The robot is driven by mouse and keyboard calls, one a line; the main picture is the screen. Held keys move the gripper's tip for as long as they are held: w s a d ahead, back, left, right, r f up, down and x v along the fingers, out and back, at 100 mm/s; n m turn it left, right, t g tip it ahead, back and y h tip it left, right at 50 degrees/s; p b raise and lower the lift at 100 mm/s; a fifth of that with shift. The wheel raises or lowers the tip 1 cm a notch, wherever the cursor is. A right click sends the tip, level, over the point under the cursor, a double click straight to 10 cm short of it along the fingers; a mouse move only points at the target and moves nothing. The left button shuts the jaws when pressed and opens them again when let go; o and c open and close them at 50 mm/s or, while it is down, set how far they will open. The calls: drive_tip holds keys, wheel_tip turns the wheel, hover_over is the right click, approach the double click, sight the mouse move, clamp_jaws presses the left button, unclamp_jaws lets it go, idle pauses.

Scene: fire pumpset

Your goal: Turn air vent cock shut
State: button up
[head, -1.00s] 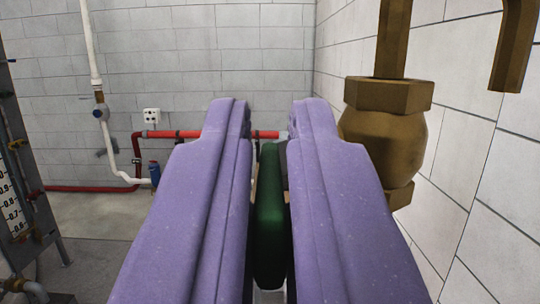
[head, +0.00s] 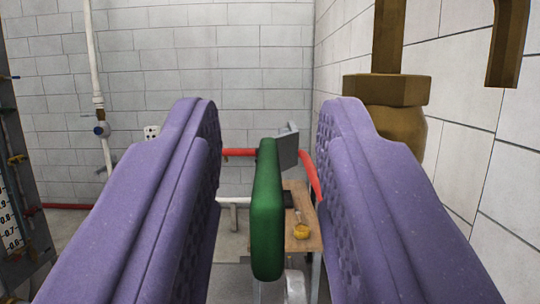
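A green handle (head: 267,210), which looks like the lever of the air vent cock, stands upright between the two purple fingers of my gripper (head: 268,125). My gripper is open, with a clear gap on both sides of the handle. The handle touches neither finger. A grey metal part (head: 295,288) shows below the handle at the bottom edge. The rest of the cock's body is out of view or hidden.
A brass fitting (head: 388,92) with a stem stands close behind the right finger, and a bent brass spout (head: 508,40) hangs at the upper right. A wooden-topped stand (head: 302,238), red pipes (head: 238,152) and a white pipe (head: 92,60) are farther back. A gauge panel (head: 18,200) is at the left.

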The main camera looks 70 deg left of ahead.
drive_tip(key=v, duration=0.8)
drive_tip(key=shift+p, duration=0.4)
